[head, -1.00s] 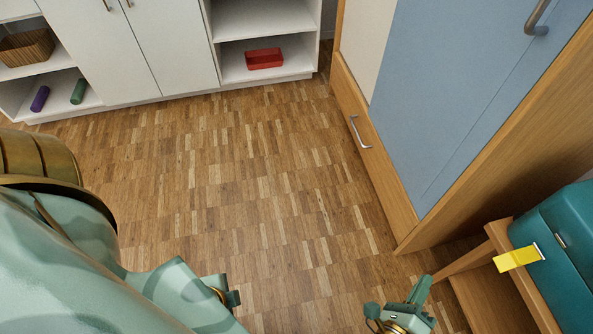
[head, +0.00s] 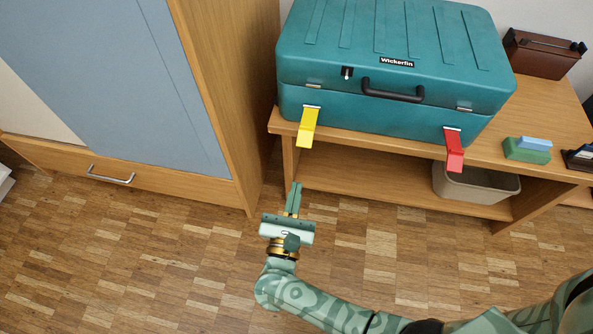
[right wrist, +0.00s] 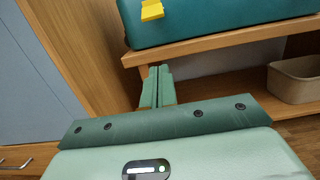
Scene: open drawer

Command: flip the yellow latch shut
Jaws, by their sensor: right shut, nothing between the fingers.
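The teal case (head: 395,55) stands closed on a wooden bench. Its yellow latch (head: 308,126) hangs open, sticking out and down from the left of the front face. A red latch (head: 454,150) hangs out the same way on the right. My right gripper (head: 295,186) is shut and empty, below and slightly left of the yellow latch, apart from it. In the right wrist view the shut fingers (right wrist: 158,70) point toward the bench edge, with the yellow latch (right wrist: 152,10) above them at the top edge. My left gripper is not in view.
The wooden bench (head: 360,146) has a lower shelf with a beige bin (head: 475,184). Green and blue blocks (head: 527,150) and a brown box (head: 543,55) are on the bench top at right. A blue-doored wardrobe (head: 120,80) stands close on the left. The floor in front is clear.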

